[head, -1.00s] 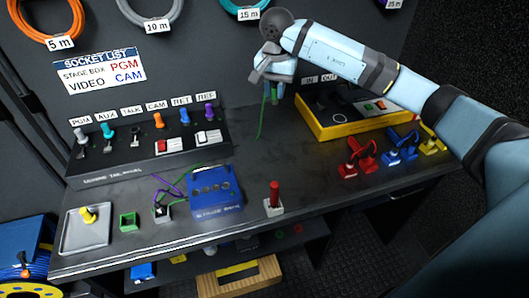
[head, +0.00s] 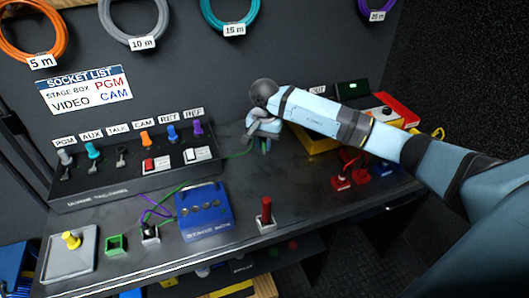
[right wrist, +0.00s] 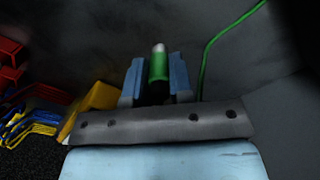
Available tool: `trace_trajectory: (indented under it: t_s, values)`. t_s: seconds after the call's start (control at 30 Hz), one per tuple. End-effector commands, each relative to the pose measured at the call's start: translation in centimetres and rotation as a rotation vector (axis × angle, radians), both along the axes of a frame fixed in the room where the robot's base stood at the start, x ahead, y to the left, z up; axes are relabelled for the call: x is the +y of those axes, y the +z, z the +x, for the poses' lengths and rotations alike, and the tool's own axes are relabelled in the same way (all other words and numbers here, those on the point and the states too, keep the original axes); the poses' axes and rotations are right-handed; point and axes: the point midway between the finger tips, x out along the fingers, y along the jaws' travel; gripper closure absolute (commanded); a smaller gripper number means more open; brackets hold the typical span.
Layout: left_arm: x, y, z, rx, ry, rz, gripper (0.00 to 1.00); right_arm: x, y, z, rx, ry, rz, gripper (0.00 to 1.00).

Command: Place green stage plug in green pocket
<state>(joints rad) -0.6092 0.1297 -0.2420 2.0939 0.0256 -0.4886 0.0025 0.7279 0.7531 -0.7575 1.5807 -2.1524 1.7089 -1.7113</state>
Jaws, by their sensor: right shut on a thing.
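My right gripper (head: 264,143) is over the back middle of the desk. In the right wrist view (right wrist: 158,85) it is shut on the green stage plug (right wrist: 158,66), which has a pale tip. In the head view the gripper mostly hides the plug. A green cable (right wrist: 214,45) shows beside it, and in the head view the cable (head: 236,155) runs left from the gripper. The small square green pocket (head: 107,244) stands at the desk's front left, well apart from the gripper. My left gripper is not in view.
A grey tray (head: 83,262) with a yellow plug (head: 71,240) stands left of the pocket. A black socket (head: 150,233), a blue stage box (head: 203,212) and a red plug upright in a base (head: 266,214) stand along the front. The socket panel (head: 110,188) is behind.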

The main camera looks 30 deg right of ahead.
Motion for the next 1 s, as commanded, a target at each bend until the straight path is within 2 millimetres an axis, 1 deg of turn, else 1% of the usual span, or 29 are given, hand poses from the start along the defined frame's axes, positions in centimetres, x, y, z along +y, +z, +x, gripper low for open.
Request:
trace_trajectory:
  t_s: [0.2,0.27,0.53,0.67,0.7,0.77,0.8,1.0]
  values:
    - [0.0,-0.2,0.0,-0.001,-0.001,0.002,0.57,0.1,-3.2,-0.1,0.003,0.000,0.001,0.98]
    - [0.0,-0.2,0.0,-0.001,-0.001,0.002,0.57,0.1,-3.9,-0.1,0.003,0.000,0.000,0.98]
    - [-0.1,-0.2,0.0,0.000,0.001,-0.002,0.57,0.0,-4.1,0.0,0.000,0.001,0.000,0.98]
    - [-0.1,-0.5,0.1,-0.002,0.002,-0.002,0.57,0.0,-4.6,0.0,0.000,0.001,-0.001,0.98]
    - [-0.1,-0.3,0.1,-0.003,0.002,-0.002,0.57,0.0,-4.4,0.0,0.001,0.001,-0.001,0.72]
    - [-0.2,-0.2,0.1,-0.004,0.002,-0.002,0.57,0.0,-4.4,0.0,0.001,0.001,-0.001,0.58]
    - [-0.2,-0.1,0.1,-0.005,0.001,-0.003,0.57,0.0,-4.4,0.0,0.001,0.001,-0.001,0.53]
    - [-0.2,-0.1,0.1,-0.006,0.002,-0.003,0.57,0.0,-4.4,0.0,0.001,0.001,-0.001,0.53]
